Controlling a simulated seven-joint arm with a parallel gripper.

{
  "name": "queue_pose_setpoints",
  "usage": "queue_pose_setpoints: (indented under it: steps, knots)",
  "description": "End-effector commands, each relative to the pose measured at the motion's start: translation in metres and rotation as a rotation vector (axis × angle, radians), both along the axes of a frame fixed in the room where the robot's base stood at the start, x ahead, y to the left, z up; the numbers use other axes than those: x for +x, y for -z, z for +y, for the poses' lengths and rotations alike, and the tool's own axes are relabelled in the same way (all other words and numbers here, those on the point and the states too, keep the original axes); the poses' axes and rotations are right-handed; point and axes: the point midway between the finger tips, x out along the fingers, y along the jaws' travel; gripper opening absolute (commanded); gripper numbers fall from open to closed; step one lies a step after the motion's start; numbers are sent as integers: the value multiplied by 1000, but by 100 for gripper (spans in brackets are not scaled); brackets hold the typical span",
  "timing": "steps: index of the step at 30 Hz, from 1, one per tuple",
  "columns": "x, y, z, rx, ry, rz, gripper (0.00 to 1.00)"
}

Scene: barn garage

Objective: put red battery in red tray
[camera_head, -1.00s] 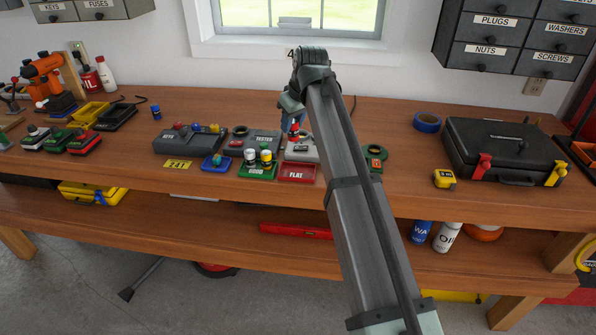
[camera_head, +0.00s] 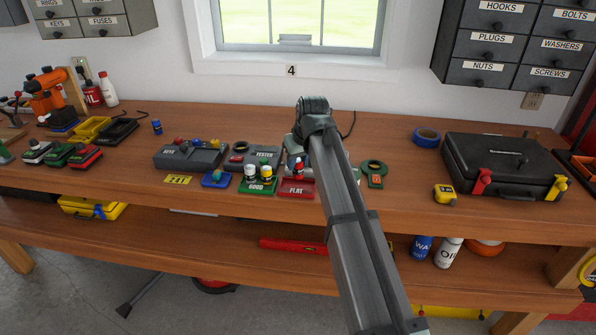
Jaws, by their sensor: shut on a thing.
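My gripper (camera_head: 299,158) is shut on the red battery (camera_head: 299,171), which stands upright below its fingers. The red tray (camera_head: 297,190), labelled FLAT, lies near the front of the bench. The battery is at the back part of this tray in the picture. I cannot tell whether it touches the tray floor or hangs just above it. My arm hides the area right of the tray.
Left of the red tray is a green GOOD tray (camera_head: 257,188) with two batteries standing in it. A small blue tray (camera_head: 215,180), a grey tester (camera_head: 264,152) and a dark battery box (camera_head: 190,158) are close by.

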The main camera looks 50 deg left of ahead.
Motion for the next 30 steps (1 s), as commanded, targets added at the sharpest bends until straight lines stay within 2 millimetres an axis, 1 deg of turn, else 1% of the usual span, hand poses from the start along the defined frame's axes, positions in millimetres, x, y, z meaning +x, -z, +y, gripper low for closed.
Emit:
queue_pose_setpoints:
  steps: [9,22,23,30]
  knots:
    - [0,34,0,0,0,0,0]
    - [0,39,0,0,0,0,0]
    - [0,38,0,0,0,0,37]
    - [0,38,0,0,0,0,60]
